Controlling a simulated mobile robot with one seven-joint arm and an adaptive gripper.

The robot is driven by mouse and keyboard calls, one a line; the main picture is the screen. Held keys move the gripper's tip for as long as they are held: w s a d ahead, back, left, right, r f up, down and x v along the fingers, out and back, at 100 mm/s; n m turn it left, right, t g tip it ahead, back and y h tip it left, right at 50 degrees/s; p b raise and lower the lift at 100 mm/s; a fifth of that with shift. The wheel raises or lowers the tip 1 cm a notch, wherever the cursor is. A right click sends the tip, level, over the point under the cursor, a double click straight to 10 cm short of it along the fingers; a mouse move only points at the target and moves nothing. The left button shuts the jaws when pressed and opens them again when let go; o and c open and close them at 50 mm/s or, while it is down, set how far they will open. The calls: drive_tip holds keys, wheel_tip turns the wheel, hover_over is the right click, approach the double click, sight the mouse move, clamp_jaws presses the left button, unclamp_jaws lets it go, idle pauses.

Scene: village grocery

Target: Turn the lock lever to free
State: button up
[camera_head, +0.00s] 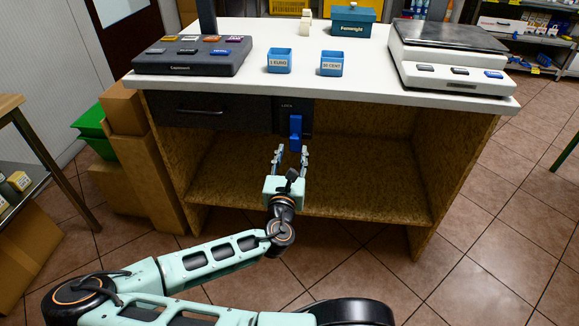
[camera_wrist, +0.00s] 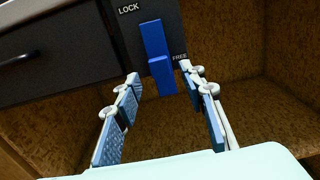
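The blue lock lever (camera_head: 295,130) hangs on a dark panel (camera_head: 287,106) under the counter top, right of the drawer. In the wrist view the lever (camera_wrist: 156,50) is close to vertical, its lower end a little to the right. The panel reads LOCK at the upper left and FREE to the lever's right. My gripper (camera_head: 291,150) is open and empty, just below and in front of the lever. In the wrist view the lever lies beyond and between the gripper's two fingers (camera_wrist: 160,80); neither finger clearly touches it.
The dark drawer (camera_head: 213,108) with its handle is left of the panel. The counter (camera_head: 350,88) holds a keypad device (camera_head: 193,55), two blue coin boxes (camera_head: 279,61), and a scale (camera_head: 447,55). The shelf space below is empty. Cardboard boxes (camera_head: 140,165) stand at the left.

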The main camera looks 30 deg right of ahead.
drive_tip(key=v, duration=0.6)
idle(0.5)
